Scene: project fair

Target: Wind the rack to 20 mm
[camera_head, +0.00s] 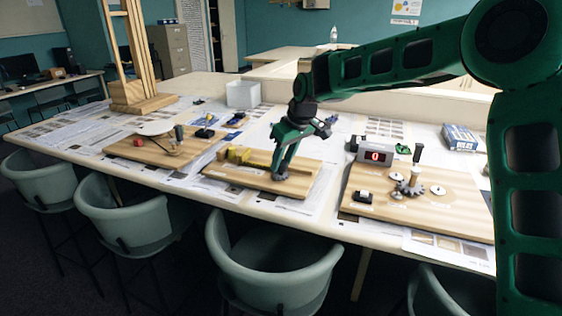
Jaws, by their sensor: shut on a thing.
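The rack's right end is partly behind my gripper. Any millimetre scale is too small to read.
The right board (455,213) holds a grey gear (409,187), several discs and a display (375,155) reading 0 in red. The left board (125,151) holds a white disc (156,128). A clear bin (243,94) stands behind. Chairs line the table's front.

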